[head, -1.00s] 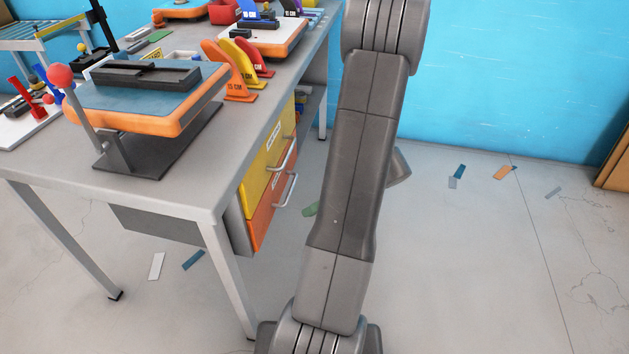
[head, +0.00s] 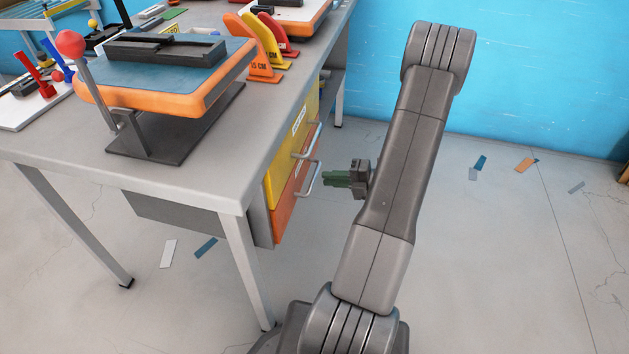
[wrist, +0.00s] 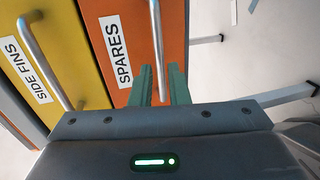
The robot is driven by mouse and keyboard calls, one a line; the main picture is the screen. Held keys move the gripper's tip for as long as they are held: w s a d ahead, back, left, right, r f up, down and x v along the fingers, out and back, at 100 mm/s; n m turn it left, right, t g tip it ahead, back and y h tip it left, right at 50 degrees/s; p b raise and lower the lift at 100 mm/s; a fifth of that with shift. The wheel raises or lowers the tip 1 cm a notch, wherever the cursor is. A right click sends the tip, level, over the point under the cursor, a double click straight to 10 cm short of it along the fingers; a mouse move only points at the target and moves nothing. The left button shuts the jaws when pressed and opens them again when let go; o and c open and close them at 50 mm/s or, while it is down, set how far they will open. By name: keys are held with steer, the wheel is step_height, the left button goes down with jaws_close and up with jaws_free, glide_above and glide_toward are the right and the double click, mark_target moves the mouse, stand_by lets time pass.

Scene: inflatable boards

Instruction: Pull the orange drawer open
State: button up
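The orange drawer (head: 285,215) is shut in the cabinet under the bench, below a yellow drawer. In the wrist view the orange drawer (wrist: 120,20) carries a "SPARES" label and a silver bar handle (wrist: 156,40). The handle also shows in the head view (head: 312,182). My gripper (head: 328,178), with green fingers, points left at this handle, its fingertips very close to it. In the wrist view my gripper (wrist: 160,80) is open, and part of the handle shows in the gap between the fingers. I cannot tell whether they touch it.
The yellow drawer (wrist: 65,40), labelled "SIDE FINS", has its own handle (wrist: 45,60) close by. The grey bench top (head: 215,185) overhangs the drawers, with a bench leg (head: 247,270) in front. The floor to the right is clear apart from small scraps.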

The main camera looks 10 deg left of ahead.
mark_target(314, 176)
steer(key=shift+w+a+f+b, duration=0.1)
steer(key=shift+a+f+b, duration=0.05)
steer(key=shift+a, duration=0.75)
steer(key=shift+s+a+f+b, duration=0.1)
steer(key=shift+a+f+b, duration=0.1)
steer(key=shift+a, duration=0.7)
steer(key=shift+w+a+f+b, duration=0.1)
steer(key=shift+a+f+b, duration=0.05)
steer(key=shift+a, duration=0.75)
jaws_close()
